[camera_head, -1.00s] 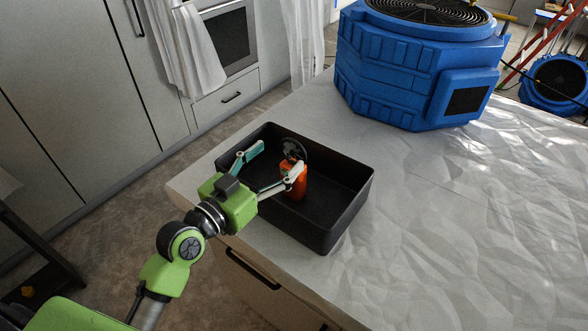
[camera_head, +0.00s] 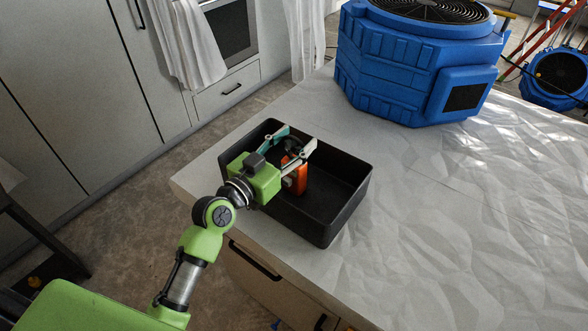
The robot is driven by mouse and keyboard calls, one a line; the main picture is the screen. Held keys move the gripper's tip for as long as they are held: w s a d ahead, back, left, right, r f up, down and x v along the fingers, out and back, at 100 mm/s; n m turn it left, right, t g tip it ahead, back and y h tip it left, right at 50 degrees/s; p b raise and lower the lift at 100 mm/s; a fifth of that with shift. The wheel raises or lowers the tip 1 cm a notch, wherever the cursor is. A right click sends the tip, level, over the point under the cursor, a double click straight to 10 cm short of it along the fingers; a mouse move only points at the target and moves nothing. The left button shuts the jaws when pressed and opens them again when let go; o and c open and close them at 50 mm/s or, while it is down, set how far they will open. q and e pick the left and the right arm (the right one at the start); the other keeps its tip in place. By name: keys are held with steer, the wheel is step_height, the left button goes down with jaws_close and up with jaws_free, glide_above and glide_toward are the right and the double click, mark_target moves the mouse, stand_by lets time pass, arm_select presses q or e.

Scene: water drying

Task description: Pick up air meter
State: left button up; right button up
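The air meter (camera_head: 299,182) is an orange handheld body with a dark round fan head, standing in the black tray (camera_head: 346,205). My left gripper (camera_head: 294,140) reaches over the tray from the left. Its two fingers are spread, one on the far left side of the meter's head and one on the near right side. The fingers partly hide the head, and I cannot tell whether they touch it. My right gripper is not in view.
The tray sits near the left corner of a counter covered with wrinkled white sheeting (camera_head: 450,210). A large blue air mover (camera_head: 400,70) stands behind it. Another blue fan (camera_head: 556,78) is at the far right. The counter right of the tray is clear.

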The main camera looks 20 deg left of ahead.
arm_select(q)
steer(key=c, duration=0.7)
steer(key=shift+o, duration=0.2)
steer(key=shift+r, duration=0.1)
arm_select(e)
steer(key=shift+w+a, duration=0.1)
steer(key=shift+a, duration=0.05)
